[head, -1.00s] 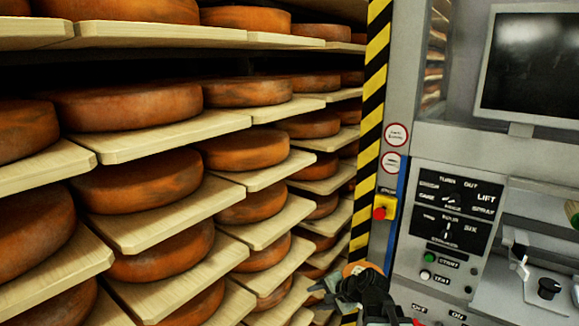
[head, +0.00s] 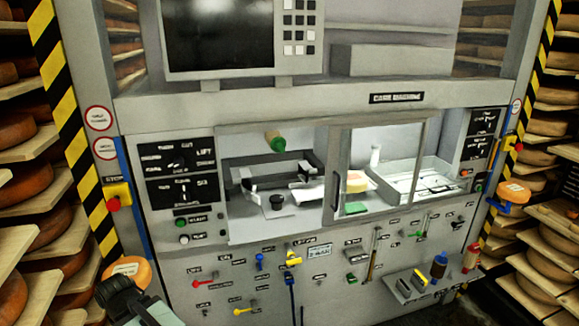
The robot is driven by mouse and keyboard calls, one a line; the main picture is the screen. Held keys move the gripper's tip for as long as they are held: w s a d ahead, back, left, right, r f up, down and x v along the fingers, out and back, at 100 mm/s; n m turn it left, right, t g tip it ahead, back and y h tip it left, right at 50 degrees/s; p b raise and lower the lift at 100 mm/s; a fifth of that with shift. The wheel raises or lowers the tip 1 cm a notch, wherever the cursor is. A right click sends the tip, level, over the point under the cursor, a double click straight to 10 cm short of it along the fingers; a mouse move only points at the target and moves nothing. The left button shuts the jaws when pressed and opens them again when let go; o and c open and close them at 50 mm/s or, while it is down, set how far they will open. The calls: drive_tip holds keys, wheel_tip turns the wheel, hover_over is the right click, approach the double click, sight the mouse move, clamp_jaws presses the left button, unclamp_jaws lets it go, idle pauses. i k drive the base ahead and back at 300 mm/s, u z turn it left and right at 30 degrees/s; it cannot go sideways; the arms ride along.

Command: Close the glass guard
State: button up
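The glass guard (head: 395,135) is a framed pane on the grey cheese machine (head: 225,108). It covers the right part of the work opening, and a dark vertical handle (head: 335,190) sits at its left edge. The left part of the opening (head: 240,165) is uncovered, with a dark knob (head: 277,202) and a green-tipped cylinder (head: 274,141) inside. My gripper (head: 118,290) is at the bottom left, well away from the guard. Its fingers are too indistinct to tell whether they are open.
Below the opening, the front panel carries several small levers and knobs (head: 205,283). Cheese shelves (head: 30,150) flank both sides. A red stop button (head: 114,204) is on the left post.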

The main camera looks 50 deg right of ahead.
sight(332, 180)
drive_tip(key=u, duration=0.05)
drive_tip(key=k, duration=1.05)
drive_tip(key=z, duration=0.7)
drive_tip(key=i, duration=1.05)
drive_tip(key=u, duration=0.05)
